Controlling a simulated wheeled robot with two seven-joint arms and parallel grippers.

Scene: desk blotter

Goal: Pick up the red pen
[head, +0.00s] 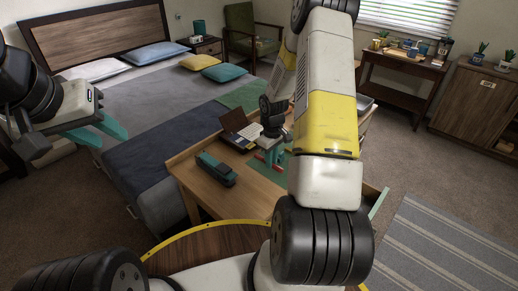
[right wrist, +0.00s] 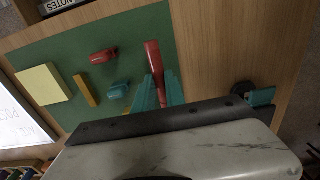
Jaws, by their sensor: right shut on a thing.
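The red pen (right wrist: 153,58) is a thick red stick in the right wrist view, over the green blotter (right wrist: 70,45). My right gripper (right wrist: 158,88) is shut on it, with teal fingers on either side of the pen. One end of the pen sticks out past the fingertips; the rest is partly hidden by the fingers. I cannot tell whether the pen still touches the blotter. In the head view my right gripper (head: 274,158) is low over the desk, partly hidden by my arm. My left gripper (head: 104,132) is open and empty, away from the desk near the bed.
On the blotter lie a yellow note pad (right wrist: 42,85), an orange stick (right wrist: 85,91), a small red object (right wrist: 103,56) and a teal one (right wrist: 118,91). A dark teal stapler-like object (head: 215,168) sits on the wooden desk (head: 238,205). The desk's front left is clear.

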